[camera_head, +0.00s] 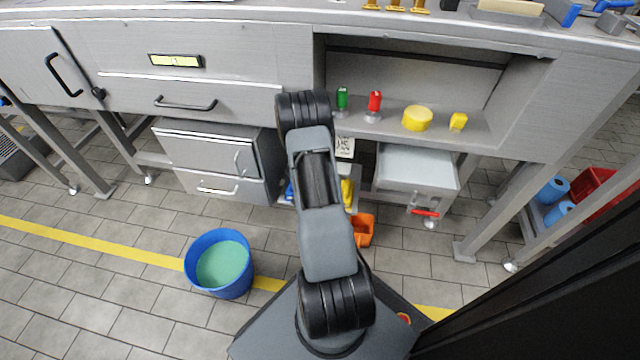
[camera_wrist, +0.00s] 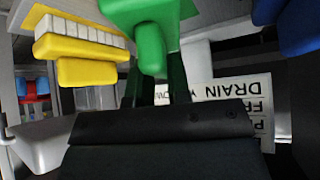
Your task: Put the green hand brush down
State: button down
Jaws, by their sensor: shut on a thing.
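The green hand brush (camera_wrist: 150,40) is at the top middle of the wrist view, and only part of it shows. My gripper (camera_wrist: 155,80) is shut on it, with one dark finger on each side of its green end. In the head view my own arm hides the gripper and the green brush. I cannot tell whether the brush touches any surface below it.
A yellow brush with white bristles (camera_wrist: 80,45) is close on the left. A white printed sign (camera_wrist: 220,105) and a blue thing (camera_wrist: 298,25) are on the right. A blue bucket (camera_head: 220,264) and an orange thing (camera_head: 363,231) are in front of the bench.

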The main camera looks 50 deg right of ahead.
jog(key=shift+r, duration=0.1)
jog(key=c, duration=1.5)
grip_release()
jog(key=shift+f, duration=0.25)
jog(key=shift+c, duration=0.2)
jog(key=o, duration=0.5)
jog(key=shift+c, duration=0.2)
jog(key=shift+r, duration=0.1)
